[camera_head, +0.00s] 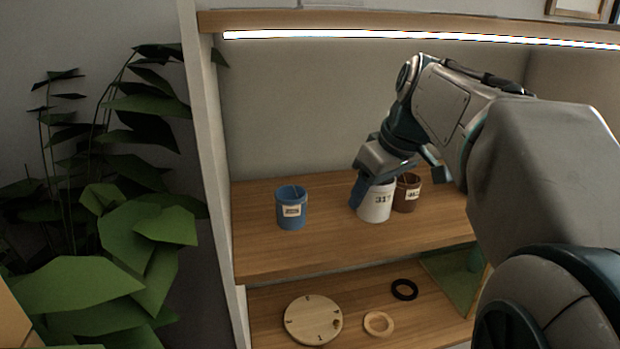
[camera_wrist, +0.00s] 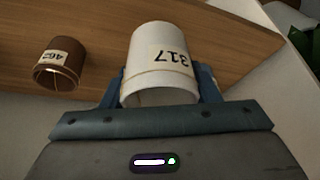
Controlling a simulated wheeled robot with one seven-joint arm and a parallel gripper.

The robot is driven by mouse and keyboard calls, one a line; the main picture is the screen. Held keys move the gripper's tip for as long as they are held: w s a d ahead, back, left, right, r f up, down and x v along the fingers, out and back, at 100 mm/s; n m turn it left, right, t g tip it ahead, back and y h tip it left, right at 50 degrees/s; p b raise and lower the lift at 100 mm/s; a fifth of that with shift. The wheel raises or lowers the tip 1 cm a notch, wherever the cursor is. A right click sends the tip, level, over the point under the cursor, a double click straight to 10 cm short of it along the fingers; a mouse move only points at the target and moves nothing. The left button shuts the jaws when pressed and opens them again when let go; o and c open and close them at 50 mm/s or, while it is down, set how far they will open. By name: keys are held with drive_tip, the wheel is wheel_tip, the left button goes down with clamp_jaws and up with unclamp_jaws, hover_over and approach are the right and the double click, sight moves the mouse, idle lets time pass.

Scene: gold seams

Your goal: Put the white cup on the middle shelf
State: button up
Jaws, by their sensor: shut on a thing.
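The white cup (camera_head: 375,205) bears a label reading 317 and is upright at the middle shelf (camera_head: 330,244), low over its wood or on it; I cannot tell whether its base touches. My gripper (camera_head: 372,192) is shut on the white cup, with a blue finger on its side. In the wrist view the white cup (camera_wrist: 160,62) sits between the two blue fingers of my gripper (camera_wrist: 160,88), its open rim toward the camera.
A brown cup (camera_head: 407,193) stands close to the right of the white cup. A blue cup (camera_head: 291,207) stands to the left, with bare shelf between. The lower shelf holds a round wooden disc (camera_head: 313,320), a wooden ring (camera_head: 379,324) and a black ring (camera_head: 404,290).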

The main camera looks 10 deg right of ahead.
drive_tip(key=w+p, duration=0.1)
drive_tip(key=w, duration=0.2)
drive_tip(key=w+f+p, duration=0.1)
drive_tip(key=w, duration=0.3)
drive_tip(key=w+f+p, duration=0.1)
drive_tip(key=w, duration=0.3)
drive_tip(key=shift+a+f, duration=0.15)
drive_tip(key=shift+a, duration=0.05)
wheel_tip(320, 180, down, 4)
drive_tip(key=shift+r+p, duration=0.1)
drive_tip(key=shift+p, duration=0.4)
drive_tip(key=shift+w+f+p, duration=0.2)
drive_tip(key=shift+f+p, duration=0.1)
drive_tip(key=shift+f, duration=0.1)
drive_tip(key=shift+f, duration=0.1)
drive_tip(key=shift+f+b, duration=0.15)
drive_tip(key=shift+b, duration=0.15)
drive_tip(key=o, duration=1.1)
